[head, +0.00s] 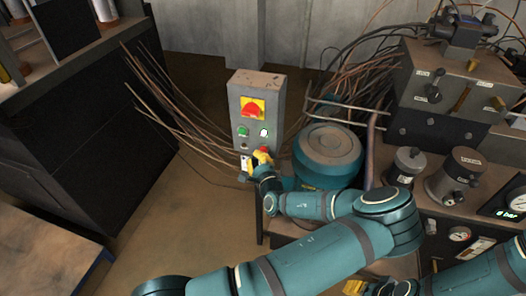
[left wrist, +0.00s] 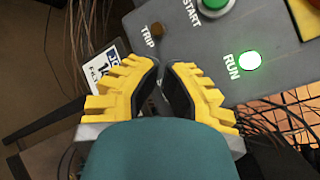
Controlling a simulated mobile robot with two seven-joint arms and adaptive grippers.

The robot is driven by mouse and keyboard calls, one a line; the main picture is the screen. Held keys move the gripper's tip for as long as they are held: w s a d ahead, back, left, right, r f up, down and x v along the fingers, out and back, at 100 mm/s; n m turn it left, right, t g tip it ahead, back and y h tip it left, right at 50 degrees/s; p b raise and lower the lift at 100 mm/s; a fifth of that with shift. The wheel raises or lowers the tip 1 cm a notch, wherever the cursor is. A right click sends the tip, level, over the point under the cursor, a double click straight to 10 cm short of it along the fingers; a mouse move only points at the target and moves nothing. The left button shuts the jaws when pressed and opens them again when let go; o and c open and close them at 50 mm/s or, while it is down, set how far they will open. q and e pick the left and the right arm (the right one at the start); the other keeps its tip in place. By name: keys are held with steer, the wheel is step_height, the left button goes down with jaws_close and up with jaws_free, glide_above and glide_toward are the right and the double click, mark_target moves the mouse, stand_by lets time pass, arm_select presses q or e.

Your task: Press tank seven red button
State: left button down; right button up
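A grey control box (head: 257,92) stands at the centre of the head view, with a red and yellow switch (head: 252,108). Below are a green button (head: 243,132), a lit lamp (head: 264,132) and a red button (head: 263,149). The left wrist view shows the green START button (left wrist: 213,5), the lit RUN lamp (left wrist: 250,61) and a small brown TRIP part (left wrist: 157,29). My left gripper (head: 262,157) is at the lower box face, its yellow fingertips (left wrist: 161,66) almost together and empty. The red button is hidden there; contact cannot be told. My right gripper (head: 370,288) is cut off below.
A partly covered label (left wrist: 108,68) hangs by the box. A teal drum (head: 328,155) stands right of it, close to my left arm. Loose cables (head: 160,115) spread behind. A black cabinet (head: 75,130) is left, and valve equipment (head: 445,90) right. Open floor lies between.

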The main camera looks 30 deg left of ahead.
arm_select(q)
steer(key=shift+w+a+b, duration=0.15)
steer(key=shift+w+b, duration=0.2)
steer(key=shift+w, duration=0.3)
stand_by(0.8)
steer(key=shift+s, duration=0.15)
steer(key=shift+s+d, duration=0.2)
steer(key=shift+s, duration=0.5)
steer(key=shift+s, duration=0.1)
steer(key=s, duration=0.2)
steer(key=s+d, duration=0.1)
steer(key=s, duration=0.1)
steer(key=shift+s+d+p, duration=0.1)
steer(key=shift+s+p, duration=0.25)
steer(key=shift+p, duration=0.05)
stand_by(0.7)
